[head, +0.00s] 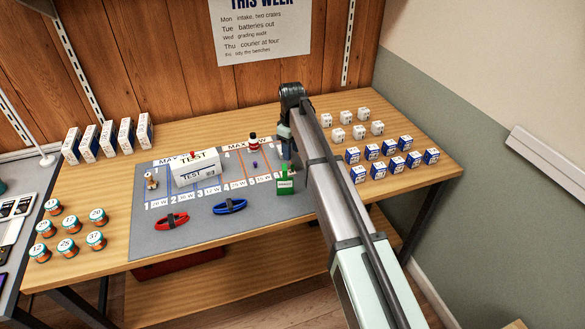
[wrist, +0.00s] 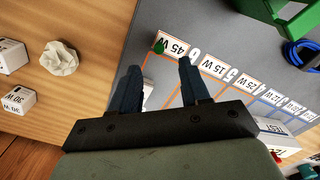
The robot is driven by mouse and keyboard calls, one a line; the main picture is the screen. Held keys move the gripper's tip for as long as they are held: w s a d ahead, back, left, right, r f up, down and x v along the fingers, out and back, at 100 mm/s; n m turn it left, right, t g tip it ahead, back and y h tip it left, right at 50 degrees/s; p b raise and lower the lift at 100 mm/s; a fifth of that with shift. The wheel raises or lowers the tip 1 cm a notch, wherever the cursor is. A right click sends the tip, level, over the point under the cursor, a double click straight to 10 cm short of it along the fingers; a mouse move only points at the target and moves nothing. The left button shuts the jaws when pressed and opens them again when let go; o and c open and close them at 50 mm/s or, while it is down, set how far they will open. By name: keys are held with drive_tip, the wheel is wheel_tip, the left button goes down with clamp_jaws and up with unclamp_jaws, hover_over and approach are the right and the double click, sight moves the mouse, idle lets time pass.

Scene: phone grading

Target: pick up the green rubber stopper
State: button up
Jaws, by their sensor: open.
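The green rubber stopper (wrist: 159,48) shows small and dark in the wrist view, at the edge of the "45 W" label on the grey mat (wrist: 200,20). My gripper (wrist: 158,66) is open, its two dark fingers apart with nothing between them. In the wrist picture the stopper appears just past the fingertips, roughly in line with the gap. The height between fingers and stopper is hard to tell. In the head view my gripper (head: 285,133) points down over the mat's right part; I cannot make out the stopper there.
A green box (head: 286,184) stands on the mat's front right. Small boxes (head: 397,162) stand right. Crumpled paper (wrist: 60,58) lies on bare wood.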

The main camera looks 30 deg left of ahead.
sight(293, 168)
drive_tip(key=shift+d+f, duration=0.2)
drive_tip(key=shift+f, duration=2.9)
drive_tip(key=shift+c, duration=0.2)
clamp_jaws()
